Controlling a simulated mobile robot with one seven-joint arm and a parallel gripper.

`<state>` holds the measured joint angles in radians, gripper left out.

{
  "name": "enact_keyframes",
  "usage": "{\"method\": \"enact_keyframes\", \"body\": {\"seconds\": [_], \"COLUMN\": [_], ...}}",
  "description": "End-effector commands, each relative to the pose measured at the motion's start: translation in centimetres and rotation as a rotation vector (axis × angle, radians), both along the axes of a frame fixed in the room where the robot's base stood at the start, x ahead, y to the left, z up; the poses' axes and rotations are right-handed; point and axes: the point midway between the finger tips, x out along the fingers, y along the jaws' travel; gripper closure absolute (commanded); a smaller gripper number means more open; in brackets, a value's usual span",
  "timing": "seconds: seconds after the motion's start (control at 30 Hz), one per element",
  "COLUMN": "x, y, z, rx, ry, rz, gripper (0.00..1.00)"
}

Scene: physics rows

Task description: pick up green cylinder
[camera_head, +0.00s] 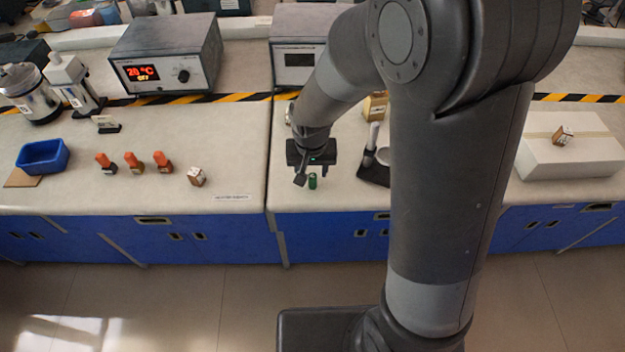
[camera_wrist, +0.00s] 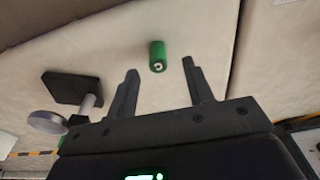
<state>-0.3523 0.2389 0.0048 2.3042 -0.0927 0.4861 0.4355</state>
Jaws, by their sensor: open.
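The green cylinder (camera_head: 312,181) stands on the white bench top near its front edge, right of the bench seam. My gripper (camera_head: 306,175) is above the bench beside the cylinder. In the wrist view my gripper (camera_wrist: 160,68) is open, with nothing between its two dark fingers. I cannot tell its exact height above the cylinder.
A dark-based stand (camera_head: 375,168) is close right of the gripper; it also shows in the wrist view (camera_wrist: 72,88). A white box (camera_head: 572,150) is at right.

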Motion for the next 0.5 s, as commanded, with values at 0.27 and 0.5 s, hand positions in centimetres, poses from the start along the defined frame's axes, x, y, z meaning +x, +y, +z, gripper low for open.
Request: {"method": "enact_keyframes", "body": {"seconds": [0.27,0.5], "x": [0.7,0.9], "y": [-0.3,-0.3], "z": [-3.5,-4.7], "rx": [-0.001,0.0], "ry": [0.004,0.001], "rz": [0.0,-0.001], "gripper": [0.53,0.53]}}
